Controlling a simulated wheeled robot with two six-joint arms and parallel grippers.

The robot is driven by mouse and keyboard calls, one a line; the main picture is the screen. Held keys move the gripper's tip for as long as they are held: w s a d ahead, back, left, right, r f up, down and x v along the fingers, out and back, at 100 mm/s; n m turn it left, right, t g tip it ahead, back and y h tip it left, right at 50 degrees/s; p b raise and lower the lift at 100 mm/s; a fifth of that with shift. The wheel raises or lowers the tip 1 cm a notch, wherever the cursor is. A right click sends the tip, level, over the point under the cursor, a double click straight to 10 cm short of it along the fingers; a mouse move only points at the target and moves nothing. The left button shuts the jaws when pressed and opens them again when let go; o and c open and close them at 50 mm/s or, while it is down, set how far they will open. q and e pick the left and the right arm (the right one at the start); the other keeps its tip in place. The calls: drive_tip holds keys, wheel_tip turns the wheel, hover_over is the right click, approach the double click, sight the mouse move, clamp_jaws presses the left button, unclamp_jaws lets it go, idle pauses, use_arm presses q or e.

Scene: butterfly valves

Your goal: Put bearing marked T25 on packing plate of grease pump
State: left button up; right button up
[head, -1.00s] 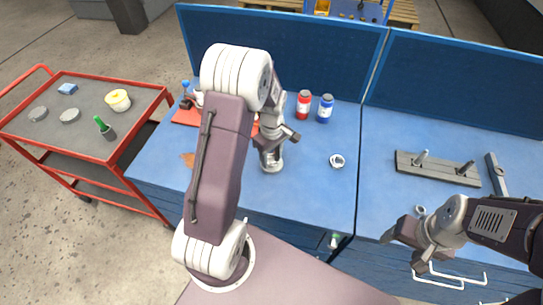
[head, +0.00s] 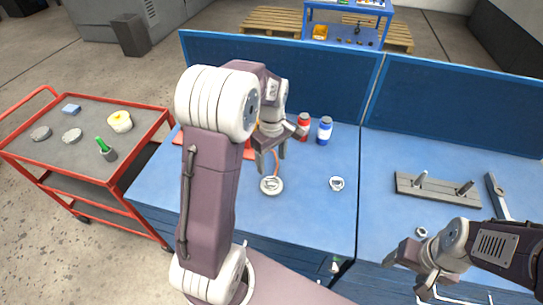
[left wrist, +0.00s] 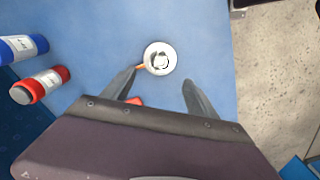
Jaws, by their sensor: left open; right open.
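A pale round disc with a ring-shaped middle (head: 271,185) lies on the blue bench, with an orange strip beside it; the disc also shows in the left wrist view (left wrist: 160,58). My left gripper (head: 270,166) is open and empty, above and just behind the disc. In the left wrist view its fingertips (left wrist: 160,77) are spread either side of the disc's near side. A small metal ring (head: 337,184) lies to the right, and another (head: 421,232) near my right gripper (head: 407,279). My right gripper is open. No T25 mark is readable, and I cannot tell which part is the packing plate.
Red (head: 303,127) and blue (head: 325,131) cans stand at the back. A grey pegged board (head: 437,190) and a wrench-like tool (head: 497,196) lie on the right. A red cart (head: 85,150) at left holds several items. My left arm hides part of the bench.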

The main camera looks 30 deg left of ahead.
use_arm(q)
drive_tip(key=s+d+f+m, duration=0.1)
drive_tip(key=s+d+m, duration=0.2)
drive_tip(key=s+m, duration=0.3)
drive_tip(key=s+d+f+m+t, duration=0.1)
drive_tip(key=s+d+f+m, duration=0.1)
drive_tip(key=s+d+m, duration=0.2)
drive_tip(key=s+m, duration=0.2)
drive_tip(key=m, duration=0.1)
drive_tip(key=shift+s+d+f+m, duration=0.2)
drive_tip(key=shift+s+m, duration=0.05)
drive_tip(key=shift+m, duration=0.15)
drive_tip(key=shift+s, duration=0.1)
